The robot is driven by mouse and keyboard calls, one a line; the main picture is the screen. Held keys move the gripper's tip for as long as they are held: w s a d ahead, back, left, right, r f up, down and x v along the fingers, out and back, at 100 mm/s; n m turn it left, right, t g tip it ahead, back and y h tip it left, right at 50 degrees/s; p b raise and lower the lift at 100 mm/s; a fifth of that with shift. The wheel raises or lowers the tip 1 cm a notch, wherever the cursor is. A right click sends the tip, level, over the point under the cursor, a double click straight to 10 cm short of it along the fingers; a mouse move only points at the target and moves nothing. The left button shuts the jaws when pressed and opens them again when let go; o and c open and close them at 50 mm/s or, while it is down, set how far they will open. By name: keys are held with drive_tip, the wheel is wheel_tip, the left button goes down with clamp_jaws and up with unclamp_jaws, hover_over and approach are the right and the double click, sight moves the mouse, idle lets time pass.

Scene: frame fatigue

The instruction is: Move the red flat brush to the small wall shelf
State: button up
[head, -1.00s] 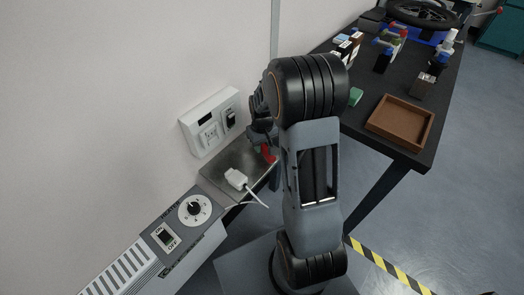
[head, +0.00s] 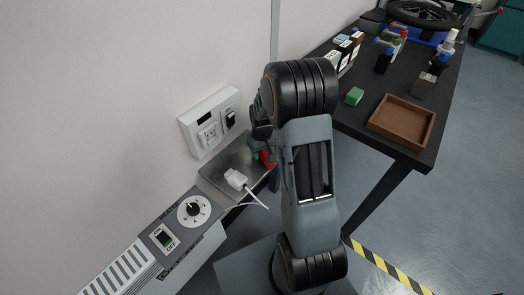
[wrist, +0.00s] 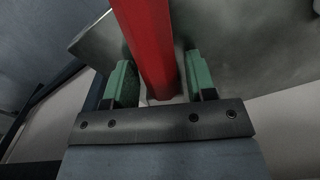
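The red flat brush (head: 267,159) shows as a small red patch at the far right end of the small metal wall shelf (head: 213,171), partly hidden by my arm. In the wrist view, the red brush (wrist: 152,40) runs between the two green fingers of my gripper (wrist: 160,82). The fingers stand apart, with a visible gap between the brush and the right finger; the gripper looks open around it. The grey shelf surface (wrist: 240,65) lies behind the brush. I cannot tell whether the brush rests on the shelf.
A white plug with its cable (head: 237,179) lies on the shelf. A socket panel (head: 209,121) is on the wall above it. A heater (head: 165,240) stands at the front left. The dark workbench at the right holds a brown tray (head: 402,143) and a green block (head: 354,96).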

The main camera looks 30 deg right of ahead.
drive_tip(key=shift+o, duration=0.5)
drive_tip(key=shift+r, duration=0.45)
wheel_tip(320, 180, up, 10)
drive_tip(key=p, duration=0.3)
drive_tip(key=s+a+r+t, duration=0.1)
drive_tip(key=s+a+r, duration=0.3)
drive_tip(key=s, duration=0.3)
drive_tip(key=s+a+r+t, duration=0.2)
drive_tip(key=s+a+r, duration=0.3)
drive_tip(key=s, duration=0.3)
drive_tip(key=shift+r+m, duration=0.25)
drive_tip(key=shift+m, duration=0.05)
